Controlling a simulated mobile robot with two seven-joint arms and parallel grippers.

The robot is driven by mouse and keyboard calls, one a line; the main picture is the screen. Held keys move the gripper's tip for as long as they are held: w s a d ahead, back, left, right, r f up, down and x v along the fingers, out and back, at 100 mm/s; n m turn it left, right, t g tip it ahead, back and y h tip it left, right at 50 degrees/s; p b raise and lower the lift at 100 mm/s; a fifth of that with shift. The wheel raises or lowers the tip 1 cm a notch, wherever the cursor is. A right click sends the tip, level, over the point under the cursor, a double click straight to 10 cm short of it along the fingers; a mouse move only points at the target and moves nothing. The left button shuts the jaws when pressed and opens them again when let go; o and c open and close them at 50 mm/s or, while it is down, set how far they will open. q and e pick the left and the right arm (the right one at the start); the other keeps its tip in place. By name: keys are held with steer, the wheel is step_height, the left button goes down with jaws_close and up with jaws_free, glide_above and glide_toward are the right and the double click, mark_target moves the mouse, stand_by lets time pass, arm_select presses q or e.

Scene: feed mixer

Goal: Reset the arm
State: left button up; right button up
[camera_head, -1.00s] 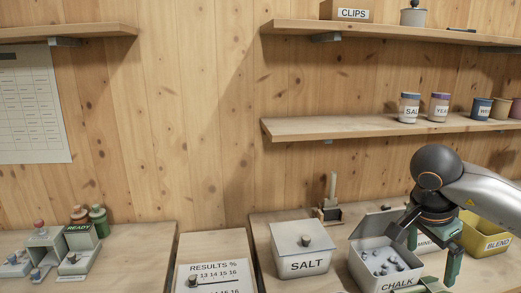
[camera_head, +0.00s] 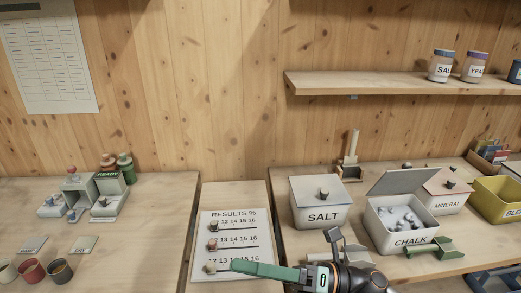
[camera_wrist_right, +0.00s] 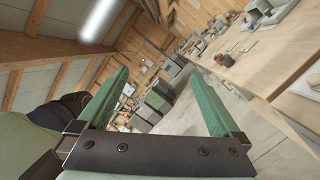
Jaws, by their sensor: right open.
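My right gripper (camera_head: 236,266) is at the bottom centre of the head view, in front of the results board, its green fingers pointing left. In the right wrist view the two green fingers (camera_wrist_right: 158,105) stand wide apart with nothing between them. It is open and empty. The white CHALK box (camera_head: 402,223) has its lid raised and several pale lumps inside, to the right of my right gripper. A green scoop (camera_head: 434,249) lies in front of the CHALK box. My left gripper is not in view.
The lidded SALT box (camera_head: 318,202) stands behind my right arm. The MINERAL box (camera_head: 447,190) and yellow BLEND bin (camera_head: 498,199) are further right. The RESULTS board (camera_head: 233,228) lies between the benches. Several cups (camera_head: 32,270) stand at the lower left. A shelf (camera_head: 400,84) spans the back wall.

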steer(key=w+d+f+m+t+h, duration=0.3)
steer(key=d+f+m+t+h, duration=0.4)
steer(key=m, duration=0.8)
steer(key=w+d+f+m+t+h, duration=0.2)
steer(key=d+f+m+t+h, duration=0.5)
steer(key=m, duration=0.7)
steer(key=s+d+f+m+g+h, duration=0.2)
steer(key=s+f+m, duration=0.3)
steer(key=f, duration=0.5)
steer(key=s+d+f+m+g+h, duration=0.2)
steer(key=s+f+m+g, duration=0.2)
steer(key=s+f, duration=0.6)
steer(key=shift+d+f+m, duration=0.35)
steer(key=shift+f+m, duration=0.2)
steer(key=shift+m, duration=0.25)
